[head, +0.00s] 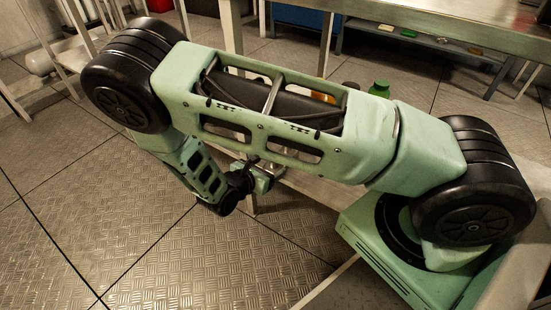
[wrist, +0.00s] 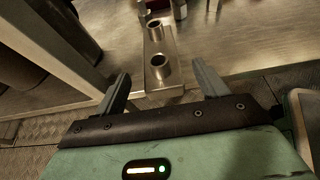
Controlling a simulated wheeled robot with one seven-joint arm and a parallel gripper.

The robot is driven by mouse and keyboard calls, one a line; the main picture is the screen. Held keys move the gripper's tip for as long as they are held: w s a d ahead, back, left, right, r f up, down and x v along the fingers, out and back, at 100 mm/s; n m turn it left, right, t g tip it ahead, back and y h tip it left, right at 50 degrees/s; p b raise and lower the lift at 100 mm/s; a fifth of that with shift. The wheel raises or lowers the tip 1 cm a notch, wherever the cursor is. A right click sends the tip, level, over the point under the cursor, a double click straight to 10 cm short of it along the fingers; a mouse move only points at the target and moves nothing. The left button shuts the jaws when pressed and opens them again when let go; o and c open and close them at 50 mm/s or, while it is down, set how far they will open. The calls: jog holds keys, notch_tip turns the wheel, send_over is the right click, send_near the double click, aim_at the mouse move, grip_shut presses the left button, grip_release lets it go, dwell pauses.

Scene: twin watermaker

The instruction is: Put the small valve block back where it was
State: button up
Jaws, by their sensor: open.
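A grey metal block with two round upright ports (wrist: 158,88) lies ahead of my gripper in the wrist view. It looks like a valve block, but I cannot tell whether it is the small one. My gripper (wrist: 160,72) is open, with one finger to the left and one to the right of the block's near end. Gaps show on both sides, so the fingers do not appear to touch it. In the head view my gripper (head: 262,178) is small and partly hidden by my arm, and the block cannot be made out there.
A metal bench top (wrist: 250,40) spreads to the right in the wrist view, with small containers (wrist: 180,9) beyond the block. In the head view a green bottle (head: 379,89) and an orange item (head: 322,96) stand behind my arm. A metal table (head: 450,25) is at the back right.

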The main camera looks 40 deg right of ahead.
jog(key=s+a+r+m+g+y, duration=0.1)
jog(key=s+a+r+m+y, duration=0.3)
jog(key=s+r, duration=0.3)
jog(key=s+a+r+m+g+y, duration=0.2)
jog(key=s+a+r+m+y, duration=0.2)
jog(key=s+a+r, duration=0.3)
jog(key=s+a+r+m+g+y+p, duration=0.1)
jog(key=s+a+r+m+y, duration=0.4)
jog(key=r, duration=0.9)
jog(key=s+a+m, duration=0.1)
jog(key=s, duration=0.2)
jog(key=shift+s+a+g, duration=0.2)
jog(key=shift+a+g, duration=0.05)
jog(key=shift+g, duration=0.05)
notch_tip(320, 180, up, 34)
jog(key=p, duration=3.4)
jog(key=shift+r, duration=0.25)
